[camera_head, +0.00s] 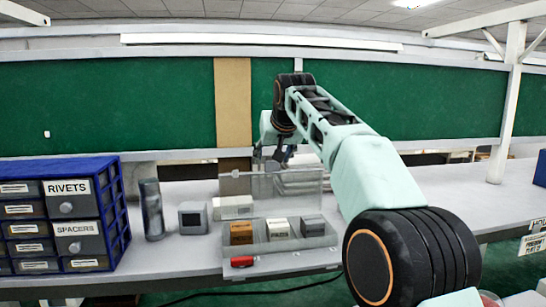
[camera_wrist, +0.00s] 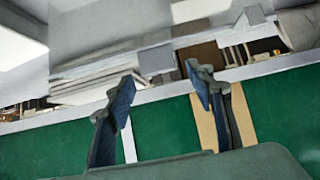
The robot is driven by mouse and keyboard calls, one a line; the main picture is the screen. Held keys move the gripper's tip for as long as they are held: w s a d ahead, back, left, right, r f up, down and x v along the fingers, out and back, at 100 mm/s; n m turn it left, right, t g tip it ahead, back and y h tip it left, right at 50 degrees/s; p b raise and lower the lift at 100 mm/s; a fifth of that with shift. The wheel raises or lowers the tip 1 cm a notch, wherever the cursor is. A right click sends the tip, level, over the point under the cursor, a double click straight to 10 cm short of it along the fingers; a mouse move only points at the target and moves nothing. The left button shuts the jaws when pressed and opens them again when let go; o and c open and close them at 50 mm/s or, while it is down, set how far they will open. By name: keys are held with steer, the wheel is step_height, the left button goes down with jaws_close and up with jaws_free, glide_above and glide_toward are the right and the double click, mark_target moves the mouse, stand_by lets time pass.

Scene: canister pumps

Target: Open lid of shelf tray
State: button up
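The clear shelf tray (camera_head: 285,262) sits on the grey workbench, with a brown box (camera_head: 241,232) and two grey boxes in it. Its see-through lid (camera_head: 240,183) stands roughly upright at the back of the tray, raised off the boxes. My gripper (camera_head: 272,160) is above and behind the lid's top edge, partly hidden by my arm; I cannot tell whether it touches the lid. In the wrist view my gripper (camera_wrist: 160,76) has its two blue-padded fingers spread apart with nothing between them.
A blue drawer cabinet (camera_head: 113,175) labelled RIVETS and SPACERS stands at the left. A dark cylinder (camera_head: 152,210) and a grey box (camera_head: 193,217) stand left of the tray. A red item (camera_head: 242,262) is at the tray's front. A green wall (camera_head: 430,100) is behind.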

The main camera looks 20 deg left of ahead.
steer(key=shift+s, duration=0.1)
steer(key=v, duration=1.1)
steer(key=shift+s+d+r, duration=0.2)
steer(key=shift+s+r, duration=0.05)
steer(key=shift+r, duration=0.05)
